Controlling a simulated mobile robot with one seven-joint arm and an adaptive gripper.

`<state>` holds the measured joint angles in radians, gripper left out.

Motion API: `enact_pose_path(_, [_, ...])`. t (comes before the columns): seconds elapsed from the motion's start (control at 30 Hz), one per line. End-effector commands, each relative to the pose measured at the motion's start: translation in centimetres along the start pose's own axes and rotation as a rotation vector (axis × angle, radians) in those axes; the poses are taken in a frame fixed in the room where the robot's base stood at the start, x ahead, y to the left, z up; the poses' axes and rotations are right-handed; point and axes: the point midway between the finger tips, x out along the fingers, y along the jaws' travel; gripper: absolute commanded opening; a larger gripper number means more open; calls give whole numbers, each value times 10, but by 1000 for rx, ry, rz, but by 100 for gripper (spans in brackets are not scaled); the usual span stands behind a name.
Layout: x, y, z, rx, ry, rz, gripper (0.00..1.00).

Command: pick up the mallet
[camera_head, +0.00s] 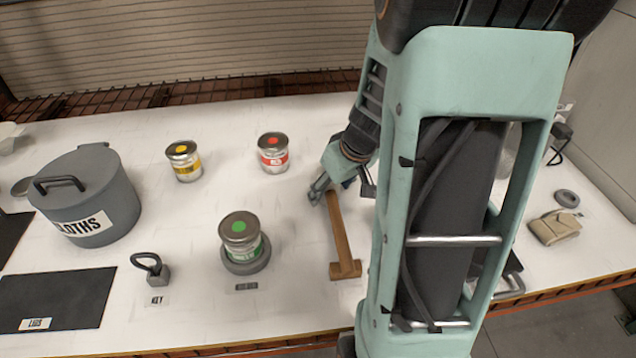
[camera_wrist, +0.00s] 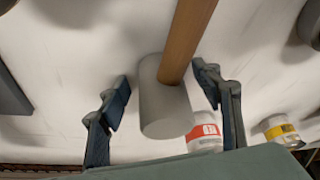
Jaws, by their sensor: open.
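The mallet lies on the white table, its wooden handle (camera_head: 339,230) running from my gripper toward the front edge, with a wooden crosspiece at the near end. In the wrist view the handle (camera_wrist: 186,40) meets a grey cylinder-shaped head (camera_wrist: 165,112). My gripper (camera_head: 338,190) is over the far end of the mallet and hides most of the head in the head view. In the wrist view my gripper (camera_wrist: 163,92) is open, with one finger on each side of the grey head. Gaps show between the fingers and the head; contact is not visible.
A red-labelled can (camera_head: 273,153) stands left of my gripper, with a yellow-labelled can (camera_head: 184,161) farther left. A green-labelled can (camera_head: 241,235) sits left of the handle. A grey cloths bin (camera_head: 110,190) and a weight-like block (camera_head: 158,275) are farther left. A pouch (camera_head: 556,228) lies right.

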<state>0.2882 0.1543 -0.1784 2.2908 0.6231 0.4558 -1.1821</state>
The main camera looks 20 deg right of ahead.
Motion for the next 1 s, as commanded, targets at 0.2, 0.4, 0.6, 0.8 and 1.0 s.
enact_pose_path(0.2, [9, 0, 0, 0, 1, 0, 59])
enact_pose_path(0.4, [9, 0, 0, -1, 1, 0, 50])
enact_pose_path(0.6, [9, 0, 0, -1, 1, 0, 28])
enact_pose_path(0.8, [8, 0, -1, -1, 2, 1, 9])
enact_pose_path(1.0, [8, 0, -1, -1, 2, 1, 9])
